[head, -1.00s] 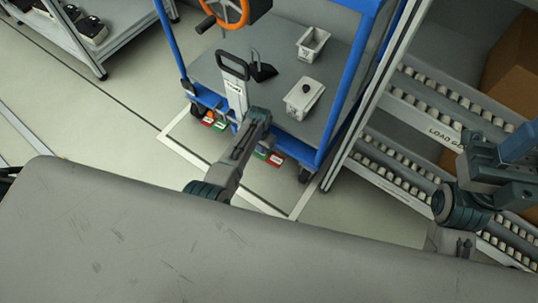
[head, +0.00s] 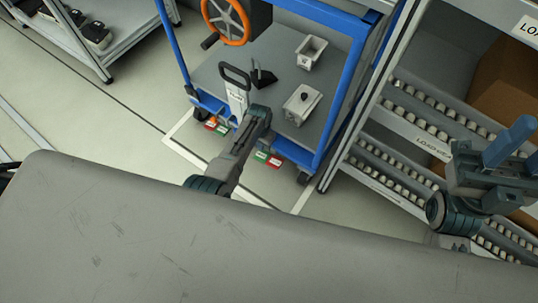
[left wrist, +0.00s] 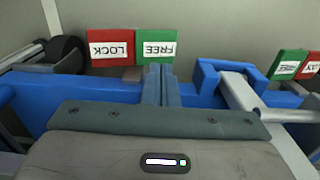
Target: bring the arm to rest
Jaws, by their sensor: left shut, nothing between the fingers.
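My left arm (head: 240,150) reaches out over the front edge of the blue cart (head: 333,130) in the head view; its fingertips cannot be made out there. In the left wrist view my left gripper (left wrist: 161,85) is shut and empty, its fingers over the cart's blue front rail (left wrist: 30,100). They point at the green FREE label (left wrist: 156,47), beside the red LOCK label (left wrist: 112,48); I cannot tell if they touch anything.
The cart's deck carries two grey bins (head: 302,103) (head: 311,52) and a black bracket (head: 262,77). A black-topped handle (head: 236,75) rises at its front; an orange-rimmed wheel (head: 226,18) is behind. A roller rack (head: 400,150) stands right, a shelf (head: 115,45) far left. Open floor lies left.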

